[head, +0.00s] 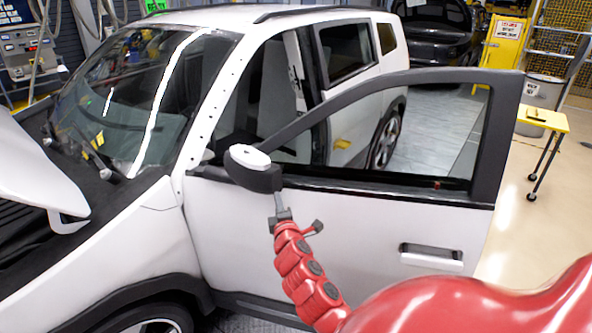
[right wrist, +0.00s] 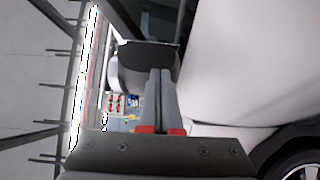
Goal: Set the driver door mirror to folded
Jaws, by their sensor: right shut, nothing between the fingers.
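The driver door mirror (head: 250,157), with a white cap and black housing, sits at the front lower corner of the door window and projects from the door. Its dark housing fills the upper middle of the right wrist view (right wrist: 132,68). My right gripper (head: 279,196) is just below the mirror, with its fingers shut and pointing up at the housing. In the right wrist view the closed fingers (right wrist: 160,72) overlap the housing; I cannot tell whether they touch it. The driver door (head: 350,220) stands open. My left gripper is not in view.
The white car's raised hood (head: 40,175) is at left. The door's window frame (head: 500,110) rises right of the mirror. A yellow table (head: 545,119) and yellow cabinet (head: 503,45) stand behind at right. Floor is clear beside the door.

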